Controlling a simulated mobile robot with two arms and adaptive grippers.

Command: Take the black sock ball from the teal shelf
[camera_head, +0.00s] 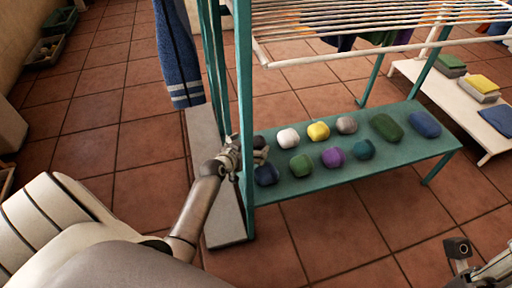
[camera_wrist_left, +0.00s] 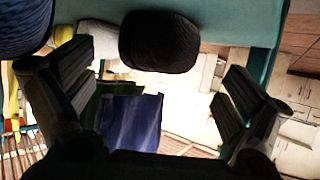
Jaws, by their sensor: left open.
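The black sock ball (camera_wrist_left: 160,42) is in the left wrist view, at the top between my left gripper's (camera_wrist_left: 156,78) two spread fingers, with space on both sides. In the head view my left gripper (camera_head: 250,153) is at the left end of the teal shelf (camera_head: 310,189) and mostly hides the black ball. A dark blue sock ball (camera_head: 266,174) lies just in front of it; a blue ball (camera_wrist_left: 22,25) also shows at the upper left in the wrist view. Part of my right gripper (camera_head: 462,252) shows at the lower right; its fingers are unclear.
On the shelf are white (camera_head: 288,138), yellow (camera_head: 318,131), grey (camera_head: 347,124), green (camera_head: 301,165), purple (camera_head: 332,157) and teal (camera_head: 363,149) balls. A teal post (camera_head: 244,90) stands close beside my left gripper. A white rack (camera_head: 340,30) hangs above, and a blue towel (camera_head: 180,60) hangs left.

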